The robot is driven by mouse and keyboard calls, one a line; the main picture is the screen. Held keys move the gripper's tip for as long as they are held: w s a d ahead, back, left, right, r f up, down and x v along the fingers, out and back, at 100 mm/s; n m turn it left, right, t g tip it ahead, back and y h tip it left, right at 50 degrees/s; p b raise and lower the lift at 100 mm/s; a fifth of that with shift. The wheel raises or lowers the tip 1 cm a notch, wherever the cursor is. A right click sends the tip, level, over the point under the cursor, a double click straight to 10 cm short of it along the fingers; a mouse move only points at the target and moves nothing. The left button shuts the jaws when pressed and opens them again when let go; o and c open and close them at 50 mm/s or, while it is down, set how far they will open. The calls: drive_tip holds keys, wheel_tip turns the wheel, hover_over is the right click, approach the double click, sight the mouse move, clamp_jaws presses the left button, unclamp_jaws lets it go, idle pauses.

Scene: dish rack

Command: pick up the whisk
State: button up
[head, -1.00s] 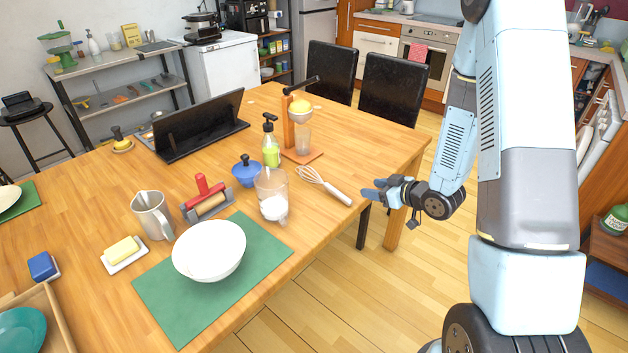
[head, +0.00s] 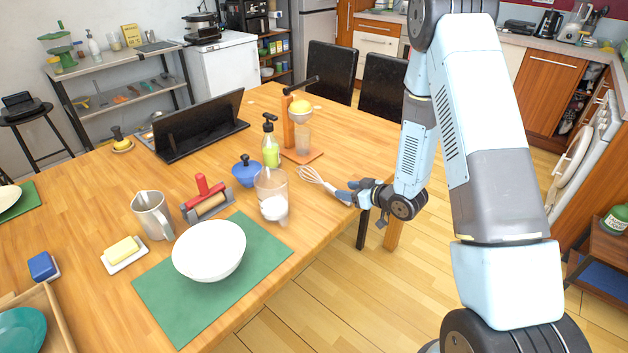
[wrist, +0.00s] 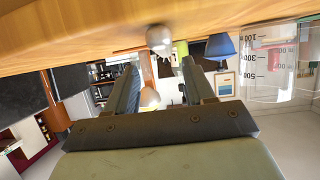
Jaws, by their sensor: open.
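The whisk lies on the wooden table near its right edge, its wire loops (head: 312,175) pointing to the back left. The front part of its pale handle is hidden by my gripper (head: 349,190) in the head view. My gripper is open and empty, low at the table edge, with its fingers pointing at the handle. In the wrist view, where the table shows at the top, the whisk's rounded handle end (wrist: 159,38) appears just beyond and between the two spread fingertips (wrist: 159,68). I cannot tell whether they touch it.
A measuring jug (head: 272,196) stands left of the whisk, and shows at right in the wrist view (wrist: 270,62). A white bowl (head: 209,262) sits on a green mat (head: 170,310).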

sight(330, 188)
drive_tip(key=x, duration=0.4)
drive_tip(key=shift+a+f, duration=0.35)
drive_tip(key=shift+f, duration=0.1)
clamp_jaws()
